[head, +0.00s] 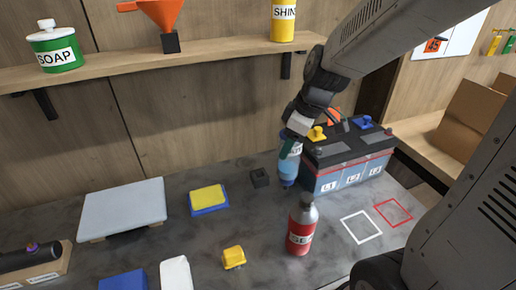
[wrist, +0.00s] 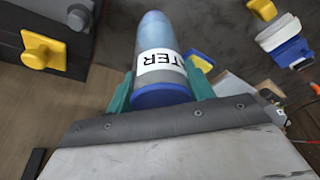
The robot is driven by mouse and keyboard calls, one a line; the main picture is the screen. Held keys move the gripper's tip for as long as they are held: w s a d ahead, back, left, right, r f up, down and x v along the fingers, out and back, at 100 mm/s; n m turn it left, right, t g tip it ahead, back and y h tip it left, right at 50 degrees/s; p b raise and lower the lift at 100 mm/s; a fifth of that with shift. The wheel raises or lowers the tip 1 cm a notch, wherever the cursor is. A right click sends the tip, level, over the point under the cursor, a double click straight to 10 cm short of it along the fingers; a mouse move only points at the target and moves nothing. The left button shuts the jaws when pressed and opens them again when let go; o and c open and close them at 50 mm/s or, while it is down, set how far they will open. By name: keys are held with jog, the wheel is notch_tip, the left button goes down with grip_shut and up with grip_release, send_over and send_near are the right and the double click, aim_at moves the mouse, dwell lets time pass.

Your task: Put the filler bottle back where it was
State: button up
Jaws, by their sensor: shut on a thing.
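The filler bottle (head: 289,168) is blue with a white label; the letters "TER" show on it in the wrist view (wrist: 162,42). My gripper (head: 291,147) is shut on it, with its teal fingers on both sides of the bottle, also in the wrist view (wrist: 160,85). The bottle is close to upright, just left of the battery's near-left corner. I cannot tell whether its base touches the bench. The battery (head: 352,172) has yellow (head: 317,133) and blue (head: 362,121) caps on top.
A red bottle (head: 301,232) stands in front of the filler bottle. White (head: 361,226) and red (head: 393,213) square outlines lie bare at right. A yellow-blue sponge (head: 208,198), a yellow piece (head: 234,257) and a grey board (head: 122,208) are left. A shelf (head: 130,67) runs above.

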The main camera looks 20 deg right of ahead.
jog(key=w+a+f, duration=0.2)
jog(key=w, duration=0.3)
jog(key=w+a+f, duration=0.2)
jog(key=w, duration=0.4)
jog(key=shift+f, duration=0.25)
jog(key=shift+a, duration=0.1)
jog(key=shift+f, duration=0.45)
jog(key=o, duration=1.6)
jog(key=shift+r, duration=0.1)
